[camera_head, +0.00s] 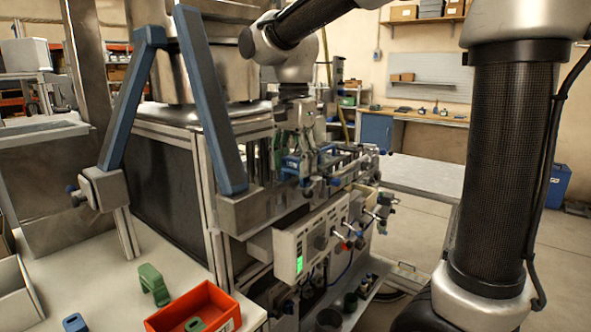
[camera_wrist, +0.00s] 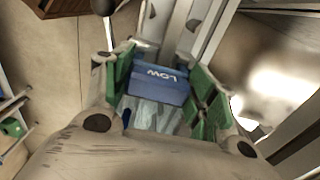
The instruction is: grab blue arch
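A blue block-like piece marked "LOW" (camera_wrist: 158,86) lies between the two green finger pads of my gripper (camera_wrist: 165,88) in the wrist view. Its arch shape is not clear from above. The pads stand apart, one close to each side of it; I cannot tell whether they press on it. In the head view my gripper (camera_head: 293,150) points down over the machine's front fixture, with blue (camera_head: 292,164) showing just under the pads. Its underside is hidden.
A green arch (camera_head: 153,285) stands on the white table at lower left, beside an orange-red bin (camera_head: 196,311) holding a green piece. A small blue piece (camera_head: 75,322) lies nearby. The machine's big blue frame leg (camera_head: 210,100) stands left of my gripper.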

